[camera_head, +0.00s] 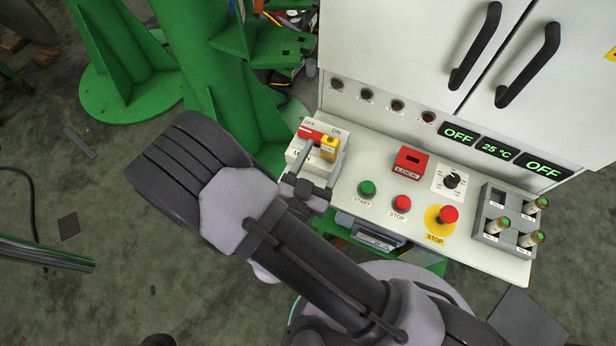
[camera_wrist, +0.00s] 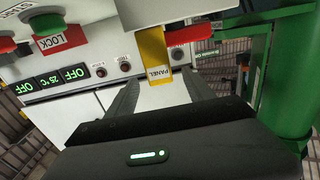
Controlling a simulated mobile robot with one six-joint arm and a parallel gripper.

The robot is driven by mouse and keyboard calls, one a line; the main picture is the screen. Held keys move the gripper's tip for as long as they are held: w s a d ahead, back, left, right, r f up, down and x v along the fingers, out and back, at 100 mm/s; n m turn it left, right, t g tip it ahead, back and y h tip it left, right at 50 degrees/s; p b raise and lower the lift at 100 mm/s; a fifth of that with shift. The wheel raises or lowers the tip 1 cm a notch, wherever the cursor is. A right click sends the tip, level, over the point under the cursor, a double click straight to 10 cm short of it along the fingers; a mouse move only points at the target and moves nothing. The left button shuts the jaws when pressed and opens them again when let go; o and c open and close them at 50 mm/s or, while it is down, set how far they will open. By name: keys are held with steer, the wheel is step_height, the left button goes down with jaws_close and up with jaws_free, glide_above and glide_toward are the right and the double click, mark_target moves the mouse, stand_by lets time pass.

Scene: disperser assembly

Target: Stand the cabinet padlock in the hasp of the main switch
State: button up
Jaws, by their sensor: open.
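The main switch (camera_head: 297,154) is a pale box at the left end of the panel, with a red handle (camera_head: 311,133) by the OFF mark. The handle also shows in the wrist view (camera_wrist: 190,36). The yellow cabinet padlock (camera_head: 329,143) is upright at the switch, beside the red handle. In the wrist view the padlock (camera_wrist: 153,48) shows its PANEL label. My gripper (camera_head: 322,152) is open, with one finger on either side of the padlock. The hasp and shackle are hidden, so I cannot tell whether they are engaged.
A red LOCK holder (camera_head: 410,162) with an empty-looking slot stands mid-panel. Right of the switch are the green START button (camera_head: 367,188), red STOP button (camera_head: 401,203), emergency stop (camera_head: 447,215) and a grey rack (camera_head: 487,220). A green column (camera_head: 210,80) stands behind left.

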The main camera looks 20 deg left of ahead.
steer(key=s+p, duration=0.2)
steer(key=s, duration=0.8)
steer(key=shift+s+a, duration=0.15)
steer(key=shift+a, duration=0.2)
